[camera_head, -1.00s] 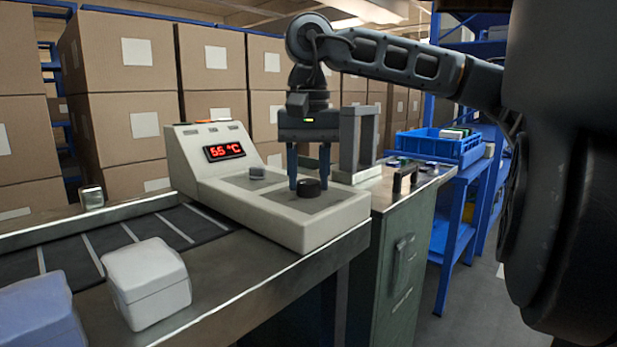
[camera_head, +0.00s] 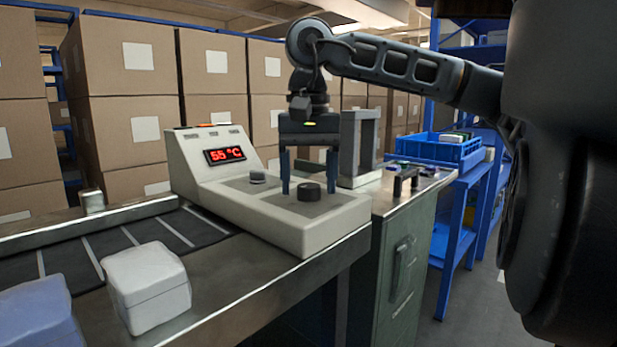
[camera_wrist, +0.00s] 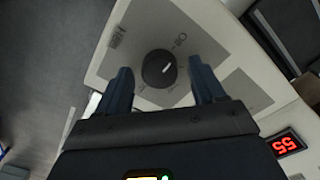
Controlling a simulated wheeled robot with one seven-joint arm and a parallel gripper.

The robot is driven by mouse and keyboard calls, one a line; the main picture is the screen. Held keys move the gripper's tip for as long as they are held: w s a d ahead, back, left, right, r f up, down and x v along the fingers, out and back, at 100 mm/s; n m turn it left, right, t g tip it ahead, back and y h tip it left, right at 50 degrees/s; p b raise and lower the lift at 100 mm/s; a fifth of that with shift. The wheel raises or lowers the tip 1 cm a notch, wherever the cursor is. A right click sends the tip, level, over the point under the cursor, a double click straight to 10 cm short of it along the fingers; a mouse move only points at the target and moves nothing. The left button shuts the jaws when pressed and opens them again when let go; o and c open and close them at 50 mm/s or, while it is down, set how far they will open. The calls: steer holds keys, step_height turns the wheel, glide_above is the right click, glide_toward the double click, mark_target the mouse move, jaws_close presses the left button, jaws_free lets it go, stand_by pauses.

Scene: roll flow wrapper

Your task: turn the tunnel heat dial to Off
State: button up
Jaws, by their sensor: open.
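A dark round dial (camera_head: 309,191) stands on the flat front part of a light-grey control console (camera_head: 340,222). In the wrist view the dial (camera_wrist: 159,68) has a pale pointer line toward the upper right, near a printed mark too small to read surely. In the wrist view my gripper (camera_wrist: 165,80) shows gaps between both fingers and the dial.
A grey upright frame (camera_head: 359,148) stands close behind my gripper. A dark belt (camera_head: 130,240) with a white box (camera_head: 147,287) lies at left. A green cabinet (camera_head: 400,255) and a blue crate (camera_head: 438,148) are at right. Cartons stack behind.

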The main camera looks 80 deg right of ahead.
mark_target(309, 185)
step_height(309, 185, up, 8)
steer(key=shift+f+p, duration=0.1)
steer(key=shift+p, duration=1.15)
